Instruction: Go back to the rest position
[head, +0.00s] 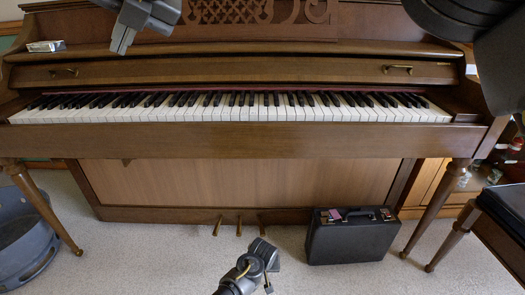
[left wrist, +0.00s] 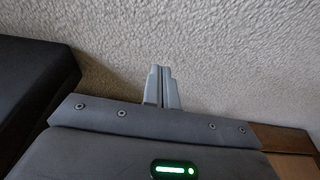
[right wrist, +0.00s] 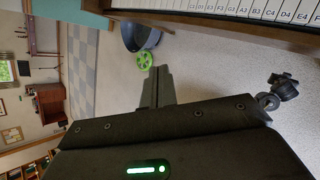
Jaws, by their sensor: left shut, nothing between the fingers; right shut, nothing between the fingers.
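The upright piano (head: 250,140) fills the head view, with its keyboard (head: 230,107) uncovered. My right gripper (head: 119,47) hangs at the top left of the head view, in front of the upper panel and above the keys, touching nothing. In the right wrist view its fingers (right wrist: 158,72) are together and empty, and lettered keys (right wrist: 230,8) show at the top. My left gripper is not clear in the head view. In the left wrist view its fingers (left wrist: 161,72) are together and empty, with carpet (left wrist: 220,50) beyond them.
A black briefcase (head: 350,242) stands on the carpet below the keyboard at right. A grey-blue tub (head: 22,245) is at lower left, and a dark bench (head: 508,205) at right. A small box (head: 46,46) sits on the piano at left. A green wheel-like object (right wrist: 144,60) lies near the tub.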

